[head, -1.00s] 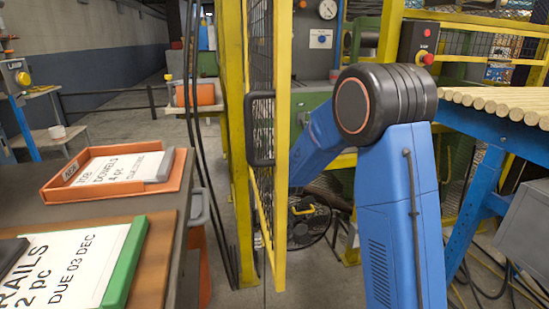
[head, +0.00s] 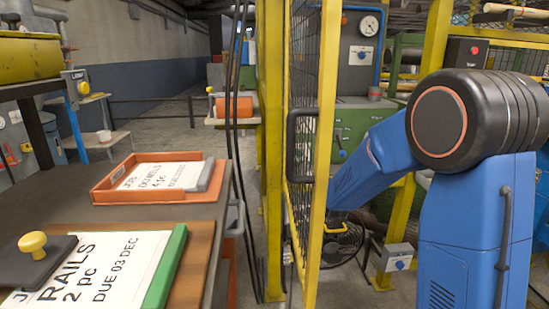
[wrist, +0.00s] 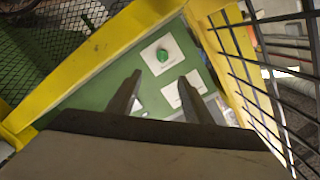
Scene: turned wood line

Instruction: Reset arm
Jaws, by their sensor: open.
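My gripper (wrist: 161,88) shows in the wrist view with its two dark fingers apart and nothing between them. Past the fingers is a green panel (wrist: 110,92) with a green button (wrist: 162,55) on a white plate. In the head view my blue arm with its black joint fills the right side and reaches away behind the yellow mesh gate. My gripper cannot be made out in the head view.
The yellow gate (head: 323,130) stands beside my arm. At left a bench holds an orange tray (head: 100,193) with a DOWELS card and a wooden board (head: 196,240) with a RAILS card. Yellow frame (wrist: 95,62) and black mesh (wrist: 290,85) lie close around the gripper. An open aisle (head: 175,120) runs behind.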

